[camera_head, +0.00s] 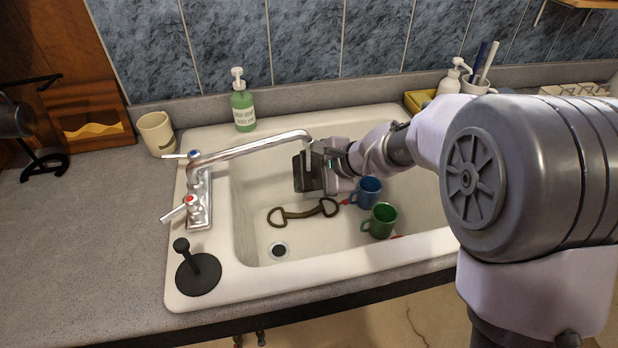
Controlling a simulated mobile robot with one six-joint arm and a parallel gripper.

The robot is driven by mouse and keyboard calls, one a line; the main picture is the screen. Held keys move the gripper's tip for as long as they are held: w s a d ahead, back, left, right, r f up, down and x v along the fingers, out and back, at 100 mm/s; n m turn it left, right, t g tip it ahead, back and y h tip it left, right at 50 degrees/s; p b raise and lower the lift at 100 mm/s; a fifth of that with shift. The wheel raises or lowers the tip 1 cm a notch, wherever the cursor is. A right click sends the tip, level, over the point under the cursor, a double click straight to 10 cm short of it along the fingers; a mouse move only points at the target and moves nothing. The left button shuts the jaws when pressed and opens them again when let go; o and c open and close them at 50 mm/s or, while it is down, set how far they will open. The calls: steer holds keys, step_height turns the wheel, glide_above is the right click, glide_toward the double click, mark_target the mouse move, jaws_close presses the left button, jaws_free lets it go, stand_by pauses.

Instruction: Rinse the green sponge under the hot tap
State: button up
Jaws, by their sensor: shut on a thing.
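The chrome tap (245,149) has a long spout reaching over the sink (245,215). Its red-marked hot handle (180,209) is at the front and points down to the left. Its blue-marked handle (179,156) is behind and points left. My gripper (307,174) is inside the basin, just below the spout's end, with its jaws shut. A dark block shows at the jaws; I take it for the green sponge, but its colour and outline are hard to tell. I cannot tell whether water is running.
A blue mug (369,191), a green mug (380,221) and a metal bit (302,213) lie in the basin. The drain (279,250) is clear. A black stopper (198,273), beige cup (157,134) and green soap bottle (243,106) stand around the sink. The left counter is free.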

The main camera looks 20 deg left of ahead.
mark_target(311, 183)
steer(key=shift+s+d+b, duration=0.5)
steer(key=shift+s+b, duration=0.1)
steer(key=shift+s, duration=0.2)
steer(key=shift+s+d+b, duration=0.5)
steer(key=shift+s+b, duration=0.1)
steer(key=shift+s, duration=0.15)
steer(key=shift+w+a, duration=0.1)
steer(key=shift+w, duration=0.05)
steer(key=shift+w+a+p, duration=0.3)
steer(key=shift+w+a, duration=0.1)
steer(key=shift+w, duration=0.25)
steer(key=s+d+b, duration=0.2)
steer(key=d, duration=0.7)
steer(key=shift+s+d+b, duration=0.15)
steer(key=shift+d+b, duration=0.15)
steer(key=shift+b, duration=0.1)
